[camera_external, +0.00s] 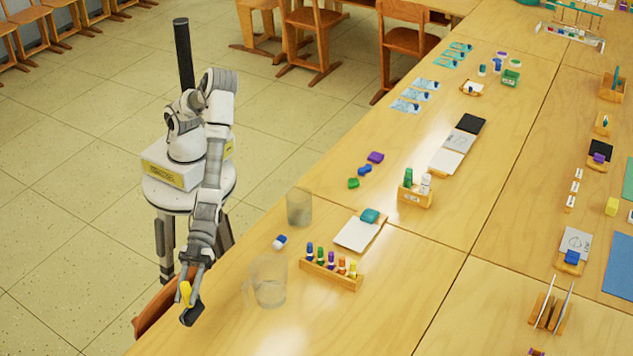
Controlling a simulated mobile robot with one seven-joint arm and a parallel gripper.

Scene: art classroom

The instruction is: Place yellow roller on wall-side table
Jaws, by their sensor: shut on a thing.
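My gripper (190,291) is shut on the yellow roller (186,292), above the near left edge of the long wooden table. The roller's yellow part is upright and slightly tilted. A dark block-like part (191,314) shows just below it; I cannot tell whether it belongs to the roller or the gripper. The tabletop (330,210) runs from the front to the far right, and a second row of tabletop (500,240) adjoins it on the right.
Two clear glass jars (269,283) (299,207) stand right of my gripper, with a small blue-and-white item (279,242) between them. A wooden rack of coloured bottles (331,272) and a white pad (357,234) lie beyond. A brown chair (158,311) is beside my arm.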

